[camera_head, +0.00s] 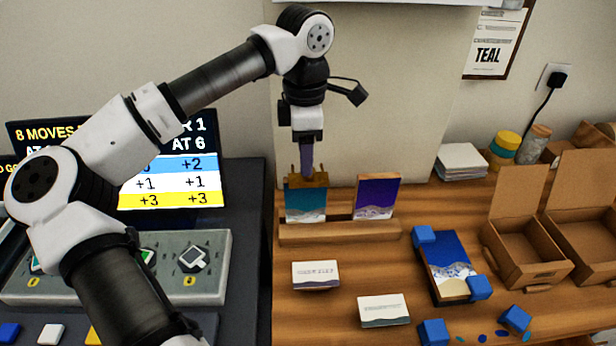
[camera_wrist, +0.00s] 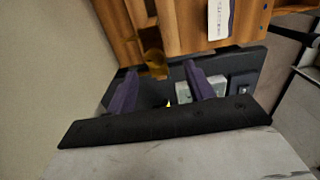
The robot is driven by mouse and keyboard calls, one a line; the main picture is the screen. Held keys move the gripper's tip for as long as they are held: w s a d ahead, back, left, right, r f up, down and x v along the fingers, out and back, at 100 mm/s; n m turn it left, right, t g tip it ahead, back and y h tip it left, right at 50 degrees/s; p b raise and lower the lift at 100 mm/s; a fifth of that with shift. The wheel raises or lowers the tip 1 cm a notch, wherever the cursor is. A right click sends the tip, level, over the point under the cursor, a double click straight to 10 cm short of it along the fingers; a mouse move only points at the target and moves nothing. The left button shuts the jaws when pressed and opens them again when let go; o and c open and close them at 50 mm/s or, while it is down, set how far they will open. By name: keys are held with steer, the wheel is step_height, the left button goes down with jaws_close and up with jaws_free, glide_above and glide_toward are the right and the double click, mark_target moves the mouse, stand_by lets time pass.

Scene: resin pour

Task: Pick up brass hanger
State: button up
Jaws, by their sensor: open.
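A brass-coloured piece, which looks like the brass hanger (camera_wrist: 153,58), shows in the wrist view just beyond my fingertips, nearer the left finger. In the head view a brownish-gold piece with upright prongs (camera_head: 308,181) sits at the top of the left teal-and-white panel (camera_head: 305,205). My gripper (camera_head: 307,172) points straight down over it, its purple finger close to or overlapping it. In the wrist view my gripper (camera_wrist: 164,78) has its two purple fingers apart, with nothing held between them. Contact with the brass piece cannot be told.
A purple panel (camera_head: 376,197) stands to the right on the wooden rack (camera_head: 340,231). Two cards (camera_head: 316,274) lie in front. A blue-cornered panel (camera_head: 448,262) and open cardboard boxes (camera_head: 524,245) are further right. A wall rises close behind the rack.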

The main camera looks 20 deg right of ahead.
steer(key=shift+w+d+f+p, duration=0.15)
steer(key=shift+f+p, duration=0.25)
steer(key=shift+f, duration=0.95)
steer(key=shift+w+d+f+p, duration=0.1)
steer(key=shift+f+p, duration=0.3)
steer(key=shift+f, duration=0.95)
jaws_close()
steer(key=shift+r, duration=0.1)
